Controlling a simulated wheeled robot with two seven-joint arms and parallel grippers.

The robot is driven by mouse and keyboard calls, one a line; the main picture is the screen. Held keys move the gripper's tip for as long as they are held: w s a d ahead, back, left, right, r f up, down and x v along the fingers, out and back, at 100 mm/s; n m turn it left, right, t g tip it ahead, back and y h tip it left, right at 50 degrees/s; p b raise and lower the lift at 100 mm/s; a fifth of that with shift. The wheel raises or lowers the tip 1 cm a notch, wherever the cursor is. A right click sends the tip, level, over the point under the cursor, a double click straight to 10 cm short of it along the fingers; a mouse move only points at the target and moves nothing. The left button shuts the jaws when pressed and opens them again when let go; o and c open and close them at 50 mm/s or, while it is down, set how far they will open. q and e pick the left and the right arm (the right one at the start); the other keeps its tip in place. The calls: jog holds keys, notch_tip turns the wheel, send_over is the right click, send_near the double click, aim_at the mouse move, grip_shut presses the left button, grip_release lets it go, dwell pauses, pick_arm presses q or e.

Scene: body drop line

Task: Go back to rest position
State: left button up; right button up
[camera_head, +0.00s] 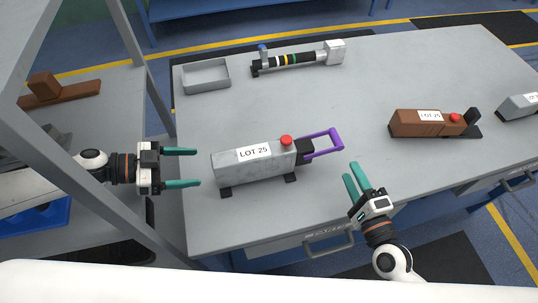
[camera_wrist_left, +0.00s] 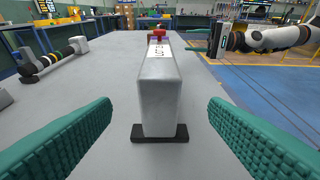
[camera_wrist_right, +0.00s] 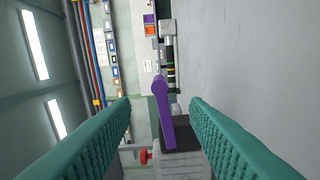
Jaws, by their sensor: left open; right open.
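My left gripper (camera_head: 182,168) is open and empty, just left of a grey metal block labelled LOT 25 (camera_head: 240,170) on the grey table. In the left wrist view the block's end (camera_wrist_left: 160,100) stands between the green fingers, apart from them. My right gripper (camera_head: 357,182) is open at the table's front edge, right of the block's purple handle (camera_head: 324,143). In the right wrist view the purple handle (camera_wrist_right: 166,115) shows between the two fingers, with no grip on it visible. The block has a red button (camera_head: 286,141) on top and dark feet.
A grey tray (camera_head: 206,88) and a striped cylindrical tool (camera_head: 298,60) lie at the table's back. A brown block (camera_head: 420,123) and another grey one (camera_head: 518,107) lie on the right. A grey rack post (camera_head: 80,107) stands close to my left arm.

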pick_arm(q)
jog(key=shift+v, duration=1.05)
